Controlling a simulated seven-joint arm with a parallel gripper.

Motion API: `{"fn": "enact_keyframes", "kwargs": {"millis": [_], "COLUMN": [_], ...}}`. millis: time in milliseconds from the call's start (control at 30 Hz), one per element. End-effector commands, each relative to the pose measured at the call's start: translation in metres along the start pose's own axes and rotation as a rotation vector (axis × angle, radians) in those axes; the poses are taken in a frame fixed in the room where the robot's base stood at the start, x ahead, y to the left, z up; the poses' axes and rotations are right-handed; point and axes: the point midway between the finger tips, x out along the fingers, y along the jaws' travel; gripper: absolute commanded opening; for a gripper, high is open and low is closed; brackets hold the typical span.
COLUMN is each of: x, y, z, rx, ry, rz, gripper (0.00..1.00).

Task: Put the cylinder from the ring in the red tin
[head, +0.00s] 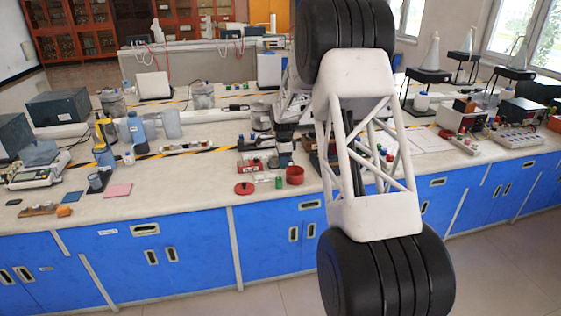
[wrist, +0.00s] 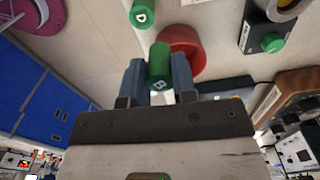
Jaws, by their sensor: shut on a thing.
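My gripper (wrist: 159,75) is shut on a green cylinder (wrist: 159,62) marked with a pale letter that looks like B. The cylinder sits between the two blue-grey fingers. In the wrist view the red tin (wrist: 190,62) lies just beyond the cylinder, which overlaps its left edge; I cannot tell whether they touch. The head view shows the red tin (head: 295,175) near the bench's front edge. A second green cylinder (wrist: 142,14), marked D, stands apart from the gripper; it also shows in the head view (head: 278,182). I cannot make out for sure which thing is the ring.
A dark box with a green knob (wrist: 270,42) stands right of the tin. The bench front left of the disc is clear up to a pink pad (head: 118,190).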

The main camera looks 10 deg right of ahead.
Motion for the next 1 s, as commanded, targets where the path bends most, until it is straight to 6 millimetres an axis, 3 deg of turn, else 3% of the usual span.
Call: {"fn": "enact_keyframes", "kwargs": {"millis": [200,333,1000], "x": [0.007,0.009,0.015], "y": [-0.015,-0.02,-0.021], "z": [-0.037,-0.051,-0.054], "rx": [0.002,0.002,0.0], "ry": [0.0,0.0,0.0], "rz": [0.0,0.001,0.001], "gripper": [0.02,0.02,0.02]}}
